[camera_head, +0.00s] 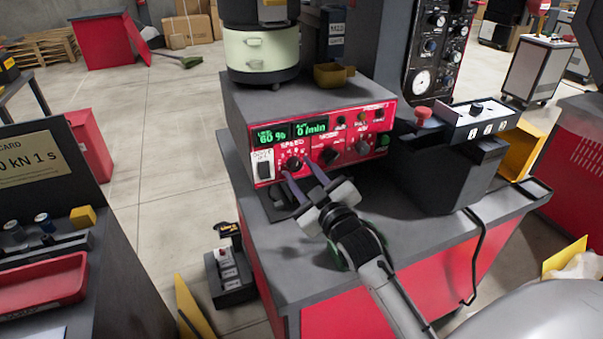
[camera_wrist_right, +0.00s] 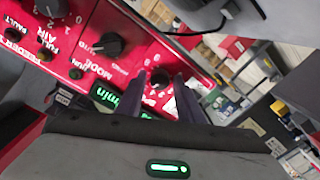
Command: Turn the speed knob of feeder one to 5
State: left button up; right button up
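The red feeder control panel (camera_head: 335,140) has a grey housing and two green displays reading "60 %" and "0/min". The black speed knob (camera_head: 291,164) sits under the "SPEED" label at the panel's left. My right gripper (camera_head: 303,173) is just in front of the panel with its two dark fingers apart, close to the speed knob. In the right wrist view, the speed knob (camera_wrist_right: 161,77) shows between the fingertips of my right gripper (camera_wrist_right: 159,84), with a gap visible. I cannot tell whether a finger touches it or exactly where its pointer stands. My left gripper is not in view.
A red push button (camera_head: 423,115) and grey box (camera_head: 450,170) stand further right. The grey bench top (camera_head: 330,265) has bare room in front.

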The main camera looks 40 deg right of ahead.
jog(key=shift+o, duration=0.6)
jog(key=shift+s+a+f, duration=0.1)
jog(key=shift+s, duration=0.15)
jog(key=s+a+b, duration=0.1)
jog(key=s, duration=0.8)
jog(key=shift+s+a+r, duration=0.2)
jog(key=shift+s+a, duration=0.1)
jog(key=shift+a, duration=0.1)
